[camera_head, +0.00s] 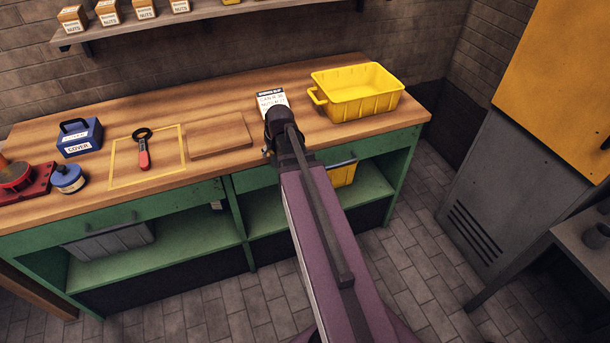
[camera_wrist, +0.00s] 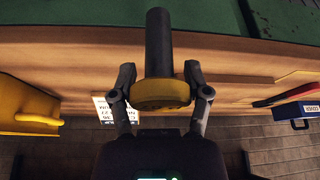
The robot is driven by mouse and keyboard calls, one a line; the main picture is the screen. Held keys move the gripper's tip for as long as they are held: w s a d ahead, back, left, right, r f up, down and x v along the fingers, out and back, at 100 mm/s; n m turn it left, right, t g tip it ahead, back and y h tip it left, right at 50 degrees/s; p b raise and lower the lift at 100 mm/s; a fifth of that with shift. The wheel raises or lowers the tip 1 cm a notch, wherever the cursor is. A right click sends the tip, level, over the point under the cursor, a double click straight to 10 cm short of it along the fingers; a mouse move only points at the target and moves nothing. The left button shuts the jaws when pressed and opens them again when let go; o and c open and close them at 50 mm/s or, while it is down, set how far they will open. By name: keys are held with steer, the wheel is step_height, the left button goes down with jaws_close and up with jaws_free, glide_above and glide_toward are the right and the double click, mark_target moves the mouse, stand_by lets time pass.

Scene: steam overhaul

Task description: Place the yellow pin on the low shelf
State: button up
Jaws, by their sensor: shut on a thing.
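The yellow pin (camera_wrist: 161,94) shows in the wrist view as a yellow round head with a dark grey shaft pointing to the top of the picture. My gripper (camera_wrist: 160,82) is shut on the yellow head, one finger on each side. The green low shelf (camera_head: 192,244) lies under the bench top, open at the front and divided by an upright. My arm crosses in front of its right bay.
On the bench (camera_head: 218,98) stand a yellow bin (camera_head: 352,104), a printed card (camera_head: 271,98), a red-handled tool (camera_head: 143,150) and a blue cover box (camera_head: 79,138). Under it are a grey bin (camera_head: 112,242) and a yellow bin (camera_head: 342,174). A metal cabinet (camera_head: 505,200) stands right.

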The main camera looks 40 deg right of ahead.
steer(key=shift+f, duration=0.1)
step_height(320, 180, down, 45)
steer(key=a+b, duration=0.1)
steer(key=b, duration=4.3)
steer(key=shift+a+r+b, duration=0.2)
steer(key=shift+a+b, duration=0.1)
steer(key=shift+b, duration=0.1)
steer(key=shift+w, duration=0.2)
steer(key=b, duration=0.1)
glide_above(266, 217)
steer(key=f, duration=0.1)
steer(key=shift+f, duration=0.2)
steer(key=shift+f+b, duration=0.1)
steer(key=shift+b, duration=0.2)
steer(key=shift+f+b, duration=1.7)
steer(key=shift+f, duration=0.15)
steer(key=o, duration=1.3)
steer(key=shift+d, duration=0.1)
